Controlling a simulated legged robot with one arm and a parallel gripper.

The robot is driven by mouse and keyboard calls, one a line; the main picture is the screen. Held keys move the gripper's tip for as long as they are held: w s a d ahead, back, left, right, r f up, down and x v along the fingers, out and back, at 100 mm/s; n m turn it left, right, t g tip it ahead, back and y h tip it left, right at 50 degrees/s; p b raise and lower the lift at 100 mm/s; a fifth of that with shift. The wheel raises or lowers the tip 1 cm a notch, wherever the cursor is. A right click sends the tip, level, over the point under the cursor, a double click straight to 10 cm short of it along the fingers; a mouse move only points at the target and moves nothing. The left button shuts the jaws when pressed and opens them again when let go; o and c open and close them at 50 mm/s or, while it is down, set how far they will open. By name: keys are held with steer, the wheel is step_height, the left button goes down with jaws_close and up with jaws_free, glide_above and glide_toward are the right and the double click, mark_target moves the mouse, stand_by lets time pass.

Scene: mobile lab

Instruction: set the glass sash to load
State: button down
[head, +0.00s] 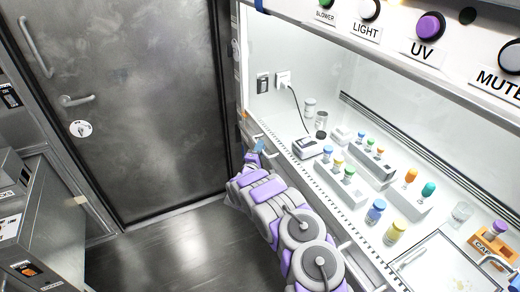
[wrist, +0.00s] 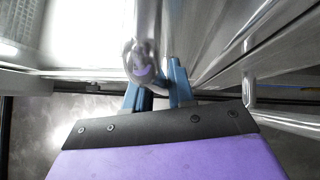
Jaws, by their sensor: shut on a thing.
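The clear glass sash is hard to make out in front of the lit cabinet in the head view, and I cannot tell its exact height. A metal handle (wrist: 148,35) runs up from between my fingers in the wrist view. My gripper (wrist: 156,88) has blue fingers and is shut on this handle. In the head view my gripper (head: 259,145) is at the far left end of the cabinet's front edge, small and partly hidden by my grey and purple arm. No load mark is readable in either view.
The cabinet worktop (head: 345,215) holds several capped vials, white racks and a small device (head: 307,147). An orange rack (head: 492,246) stands at the right. Buttons including UV (head: 430,26) line the top panel. A grey door (head: 130,100) and clear floor (head: 165,255) lie left.

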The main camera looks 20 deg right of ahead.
step_height(320, 180, up, 45)
steer(key=p, duration=2.6)
steer(key=shift+p, duration=0.3)
steer(key=c, duration=1.1)
jaws_free()
steer(key=shift+f, duration=0.1)
steer(key=b+v, duration=0.1)
steer(key=v, duration=1.6)
steer(key=shift+s+a, duration=0.15)
steer(key=shift+a, duration=0.05)
